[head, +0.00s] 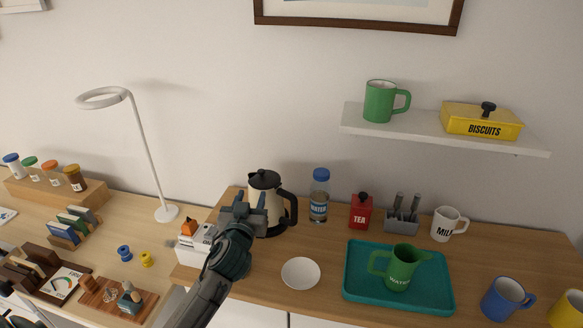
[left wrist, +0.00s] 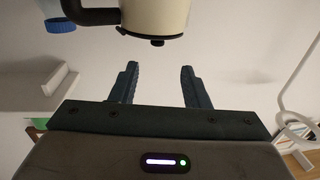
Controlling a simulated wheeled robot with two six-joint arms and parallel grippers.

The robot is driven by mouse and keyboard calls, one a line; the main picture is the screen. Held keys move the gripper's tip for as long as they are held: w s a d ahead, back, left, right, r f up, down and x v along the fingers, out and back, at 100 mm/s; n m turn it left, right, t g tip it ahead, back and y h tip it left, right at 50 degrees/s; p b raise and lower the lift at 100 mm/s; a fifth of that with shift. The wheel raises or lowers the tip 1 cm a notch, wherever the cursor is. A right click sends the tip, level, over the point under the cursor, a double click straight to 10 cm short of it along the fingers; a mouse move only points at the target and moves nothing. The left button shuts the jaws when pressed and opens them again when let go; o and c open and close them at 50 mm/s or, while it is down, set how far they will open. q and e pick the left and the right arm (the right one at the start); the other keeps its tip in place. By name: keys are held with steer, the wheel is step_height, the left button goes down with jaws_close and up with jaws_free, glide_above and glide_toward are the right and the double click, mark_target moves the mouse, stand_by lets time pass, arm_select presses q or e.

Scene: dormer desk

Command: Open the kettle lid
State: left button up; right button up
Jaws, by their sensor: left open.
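The cream kettle (head: 281,222) stands on the wooden desk, with a black handle on its right side. Its black lid (head: 264,179) with a small knob is down on top. My left gripper (head: 243,204) is in front of the kettle and hides part of its body. In the left wrist view the kettle (left wrist: 157,14) shows upside down at the top edge, with the lid knob (left wrist: 157,43) pointing down. There my left gripper (left wrist: 160,80) is open and empty, its fingers apart from the knob. My right gripper is out of view.
A teal tray (head: 358,291) holds a green jug (head: 402,270). A white box (head: 192,254) is close left of my gripper. A lamp (head: 150,155) stands further left.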

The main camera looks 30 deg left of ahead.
mark_target(260, 174)
arm_select(q)
steer(key=p+x, duration=0.2)
steer(key=x, duration=0.3)
steer(key=p+x, duration=0.1)
steer(key=x, duration=0.3)
steer(key=shift+w+d+r+p, duration=0.1)
steer(key=shift+w+r+p, duration=0.05)
steer(key=shift+w+p, duration=0.25)
steer(key=shift+w, duration=0.5)
steer(key=c, duration=0.9)
jaws_close()
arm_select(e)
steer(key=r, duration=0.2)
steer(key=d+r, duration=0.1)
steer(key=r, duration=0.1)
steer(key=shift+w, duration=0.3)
